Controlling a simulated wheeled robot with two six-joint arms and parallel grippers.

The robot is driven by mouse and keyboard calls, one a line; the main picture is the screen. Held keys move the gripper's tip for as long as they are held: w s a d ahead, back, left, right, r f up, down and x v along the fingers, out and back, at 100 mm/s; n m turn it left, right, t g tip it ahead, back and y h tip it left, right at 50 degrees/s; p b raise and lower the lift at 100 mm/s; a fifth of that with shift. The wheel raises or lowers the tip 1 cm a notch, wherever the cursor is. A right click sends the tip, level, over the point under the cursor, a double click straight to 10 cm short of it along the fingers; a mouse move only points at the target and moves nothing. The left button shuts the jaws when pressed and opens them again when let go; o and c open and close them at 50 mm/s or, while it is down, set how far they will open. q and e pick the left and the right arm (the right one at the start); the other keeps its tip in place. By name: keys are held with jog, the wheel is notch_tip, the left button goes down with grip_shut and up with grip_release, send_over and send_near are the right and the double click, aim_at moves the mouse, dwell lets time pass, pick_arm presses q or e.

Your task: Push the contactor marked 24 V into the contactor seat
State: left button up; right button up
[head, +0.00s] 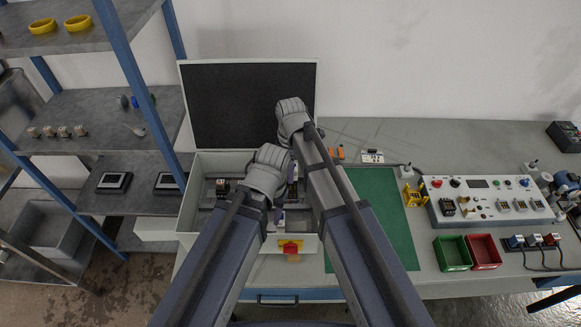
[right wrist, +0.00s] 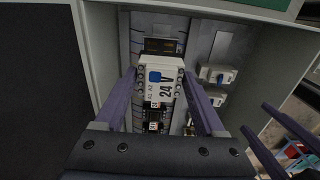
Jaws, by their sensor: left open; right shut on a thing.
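The contactor seat is not clearly visible; I cannot tell how deep the contactor sits.
Other devices (right wrist: 217,74) sit right of the contactor, and a dark block (right wrist: 160,45) is just above it. The cabinet's dark door (head: 235,100) stands open behind. A green mat (head: 385,205) and a control panel (head: 485,200) lie on the right.

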pick_arm(q)
jog(key=shift+f+b, duration=2.6)
jog(key=shift+f, duration=0.2)
pick_arm(e)
jog(key=shift+f, duration=2.8)
pick_arm(q)
jog(key=shift+f+b, duration=1.3)
pick_arm(e)
jog(key=shift+f, duration=1.3)
pick_arm(q)
jog(key=shift+r, duration=0.1)
pick_arm(e)
jog(key=shift+r, duration=0.1)
jog(key=o, duration=1.5)
pick_arm(q)
notch_tip(320, 180, up, 8)
jog(key=p, duration=0.8)
pick_arm(e)
notch_tip(320, 180, up, 8)
jog(key=shift+f, duration=0.15)
